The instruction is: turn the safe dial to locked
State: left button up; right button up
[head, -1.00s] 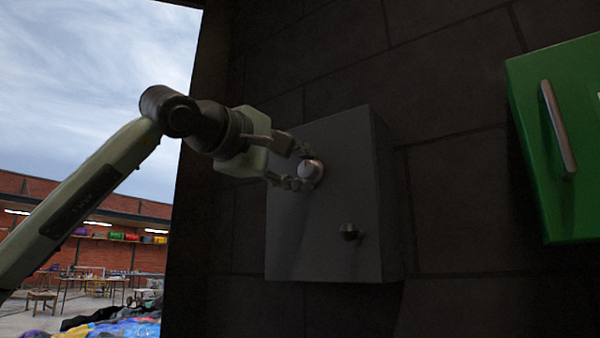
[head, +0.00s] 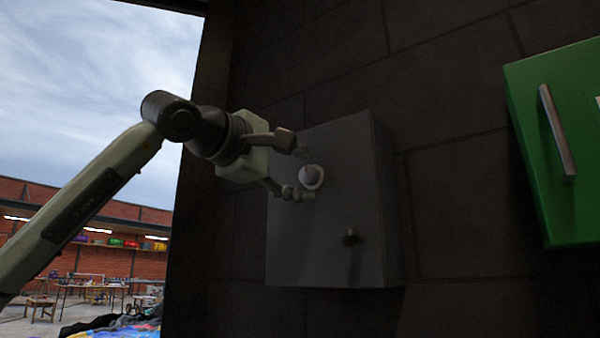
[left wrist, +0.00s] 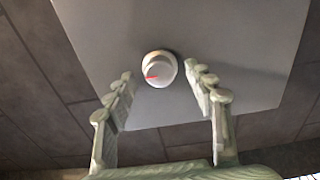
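The grey safe (head: 330,250) is fixed to the dark block wall, its front facing me; it also shows in the left wrist view (left wrist: 235,45). Its round white dial (head: 311,177) is on the upper part of the door. In the left wrist view the dial (left wrist: 159,69) carries a red mark pointing left and slightly down. My left gripper (head: 303,174) is open, with its fingers spread to either side of the dial and apart from it. In the left wrist view the dial lies just beyond the fingertips (left wrist: 160,77). My right gripper is not in view.
A small dark knob (head: 350,237) sticks out lower on the safe door. A green cabinet (head: 570,140) with a metal handle (head: 557,130) hangs on the wall at the right. An opening at the left shows tables and a brick wall.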

pick_arm(q)
jog(key=v, duration=1.2)
dwell(0.6)
